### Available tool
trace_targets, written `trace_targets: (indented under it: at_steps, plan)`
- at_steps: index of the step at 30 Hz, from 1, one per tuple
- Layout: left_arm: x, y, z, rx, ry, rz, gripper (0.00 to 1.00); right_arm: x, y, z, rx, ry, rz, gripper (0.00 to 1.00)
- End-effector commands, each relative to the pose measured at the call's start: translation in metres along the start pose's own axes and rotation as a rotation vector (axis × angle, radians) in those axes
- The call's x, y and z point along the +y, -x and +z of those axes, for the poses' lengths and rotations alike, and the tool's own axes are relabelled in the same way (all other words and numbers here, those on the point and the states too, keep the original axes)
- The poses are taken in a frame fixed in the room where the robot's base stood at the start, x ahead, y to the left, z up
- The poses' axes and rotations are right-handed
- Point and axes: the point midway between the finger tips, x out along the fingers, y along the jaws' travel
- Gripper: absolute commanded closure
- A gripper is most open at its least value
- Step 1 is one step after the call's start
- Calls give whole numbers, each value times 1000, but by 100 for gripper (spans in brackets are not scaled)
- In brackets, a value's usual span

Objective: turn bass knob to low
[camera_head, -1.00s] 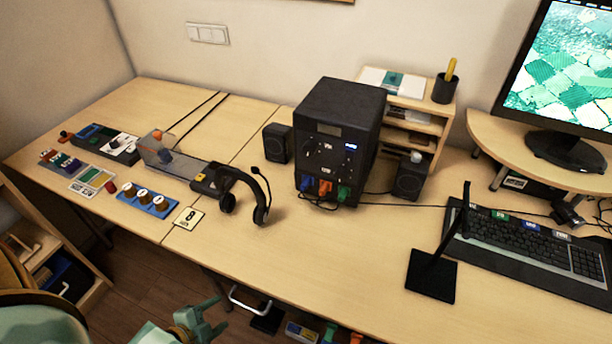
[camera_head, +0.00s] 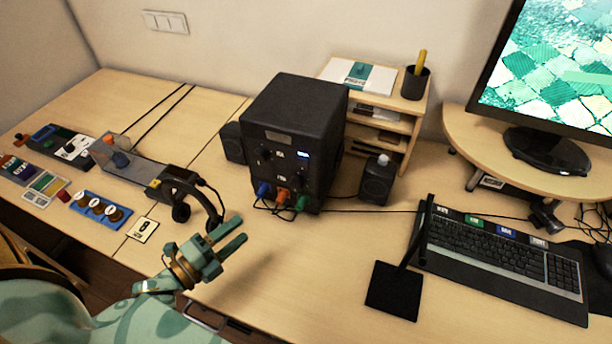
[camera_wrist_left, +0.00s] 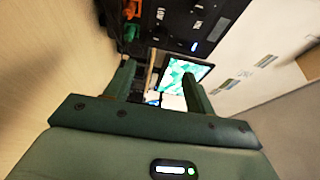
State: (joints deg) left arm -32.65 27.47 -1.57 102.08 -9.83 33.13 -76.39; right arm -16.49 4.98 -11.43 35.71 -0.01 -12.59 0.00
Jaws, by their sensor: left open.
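The black speaker box (camera_head: 290,125) stands upright on the desk. Its front panel carries dark knobs, one of them the upper left knob (camera_head: 265,153), small white labels and a lit blue display (camera_head: 302,154). The labels are too small to read, so I cannot tell which knob is the bass knob. My left gripper (camera_head: 240,231) is open and empty, in front of and below the panel, apart from it. In the left wrist view the box (camera_wrist_left: 208,18) is at the top, beyond the two spread fingers (camera_wrist_left: 158,75). My right gripper is not in view.
Blue, orange (camera_head: 282,195) and green plugs with cables sit low on the box front. Small speakers (camera_head: 377,180) flank it. A headset (camera_head: 190,190) lies left of my gripper. A black stand (camera_head: 393,290) and keyboard (camera_head: 500,255) are right. The desk between is clear.

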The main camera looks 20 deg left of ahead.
Motion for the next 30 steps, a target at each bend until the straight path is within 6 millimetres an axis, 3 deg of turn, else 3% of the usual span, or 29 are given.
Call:
trace_targets:
  at_steps: [5, 8, 12, 21, 30]
  plan:
    - [0, -10, 0, 1, -5, -3, 46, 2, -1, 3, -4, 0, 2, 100]
    - [0, -27, 0, 1, -6, -4, 46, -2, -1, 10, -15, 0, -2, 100]
    - [-1, -62, 0, 2, -5, -6, 46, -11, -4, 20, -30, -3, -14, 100]
    - [0, -134, 0, 0, -4, -3, 46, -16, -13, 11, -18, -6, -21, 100]
    - [0, -162, 0, 1, -3, 0, 46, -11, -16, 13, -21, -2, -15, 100]
